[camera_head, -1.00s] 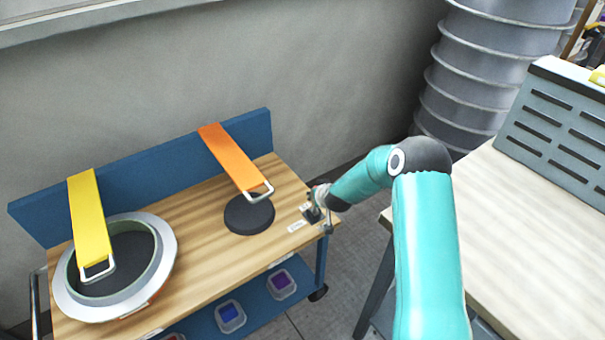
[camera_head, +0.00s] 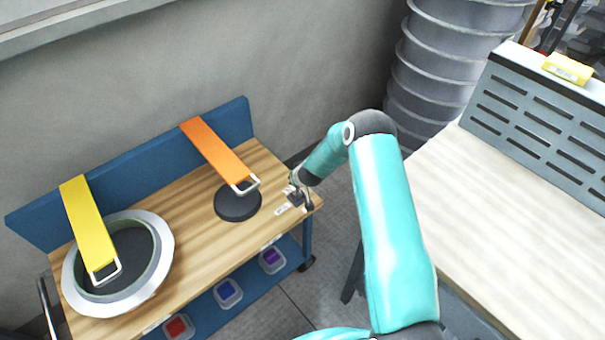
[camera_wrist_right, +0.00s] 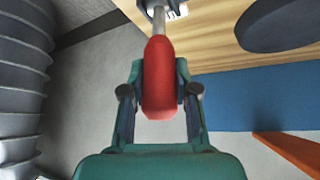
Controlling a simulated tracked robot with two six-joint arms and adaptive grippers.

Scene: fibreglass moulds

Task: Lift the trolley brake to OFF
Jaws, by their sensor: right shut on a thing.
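The trolley (camera_head: 190,243) has a wooden top and stands against the wall at the left of the head view. The brake lever is a red grip (camera_wrist_right: 160,75) on a grey metal rod, running to a bracket at the trolley's edge in the right wrist view. My right gripper (camera_wrist_right: 160,110) is shut around the red grip, one finger on each side. In the head view my right gripper (camera_head: 300,192) is at the trolley's right end, and the lever there is mostly hidden behind it. The brake labels are too small to read. My left gripper is not in view.
A yellow strap (camera_head: 88,222) crosses a round ring mould (camera_head: 163,255), and an orange strap (camera_head: 215,150) reaches a dark disc (camera_head: 238,208). Bins with coloured contents (camera_head: 228,292) sit on the lower shelf. A pale workbench (camera_head: 500,220) stands at right; grey ducting (camera_head: 440,70) is behind.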

